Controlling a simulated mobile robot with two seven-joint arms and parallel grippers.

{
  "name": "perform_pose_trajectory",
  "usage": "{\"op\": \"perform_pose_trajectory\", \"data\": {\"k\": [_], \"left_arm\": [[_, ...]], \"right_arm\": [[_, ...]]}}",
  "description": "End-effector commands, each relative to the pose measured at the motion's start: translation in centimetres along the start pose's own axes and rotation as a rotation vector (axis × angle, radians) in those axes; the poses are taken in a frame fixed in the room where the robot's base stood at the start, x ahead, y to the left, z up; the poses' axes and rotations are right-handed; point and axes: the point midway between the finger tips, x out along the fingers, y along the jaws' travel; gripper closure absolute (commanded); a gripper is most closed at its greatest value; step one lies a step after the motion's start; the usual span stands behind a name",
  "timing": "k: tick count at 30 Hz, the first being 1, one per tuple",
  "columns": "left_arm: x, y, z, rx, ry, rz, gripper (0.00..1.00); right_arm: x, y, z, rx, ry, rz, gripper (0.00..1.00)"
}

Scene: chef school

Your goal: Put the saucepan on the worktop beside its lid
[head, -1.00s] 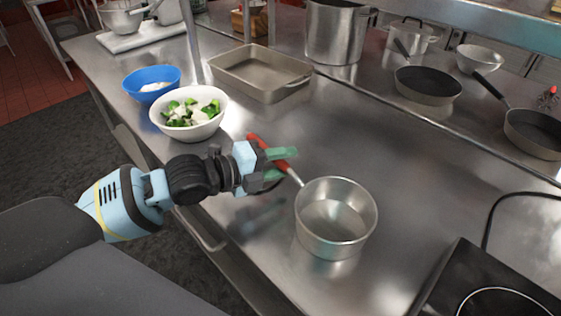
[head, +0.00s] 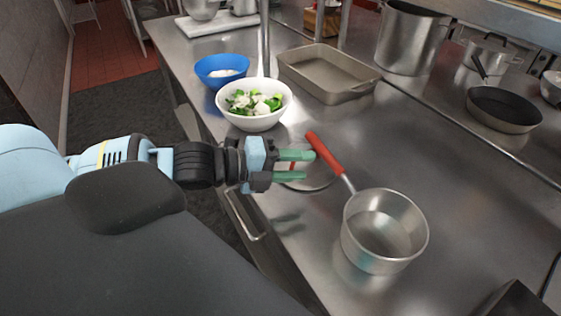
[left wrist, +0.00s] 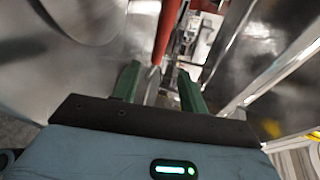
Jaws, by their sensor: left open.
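The steel saucepan (head: 385,232) with a red handle (head: 330,160) stands upright on the steel worktop (head: 440,190). Its handle points up and left in the head view. My left gripper (head: 297,167) is open and empty, just left of the handle, with a gap between its green fingertips and the handle. A thin curved rim (head: 322,187) shows by the fingers; it may be the lid, mostly hidden by the gripper. In the left wrist view the red handle (left wrist: 166,30) lies beyond the open fingers. My right gripper is out of view.
A white bowl of green and white food (head: 254,120), a blue bowl (head: 222,82) and a baking tray (head: 372,88) stand behind the gripper. A stockpot (head: 408,40) and a frying pan (head: 503,112) are farther back right.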

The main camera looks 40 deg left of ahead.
Motion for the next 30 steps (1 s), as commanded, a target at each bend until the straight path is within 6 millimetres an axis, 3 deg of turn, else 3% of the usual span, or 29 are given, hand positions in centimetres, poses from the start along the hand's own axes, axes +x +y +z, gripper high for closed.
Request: {"op": "perform_pose_trajectory", "data": {"k": [13, 30], "left_arm": [[-2.7, 0.0, 0.0, -0.002, -0.002, 0.0, 0.57], [-3.1, 0.1, 0.0, -0.004, -0.001, 0.001, 0.57]], "right_arm": [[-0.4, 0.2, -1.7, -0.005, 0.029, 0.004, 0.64], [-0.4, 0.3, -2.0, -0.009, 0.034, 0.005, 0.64]]}}
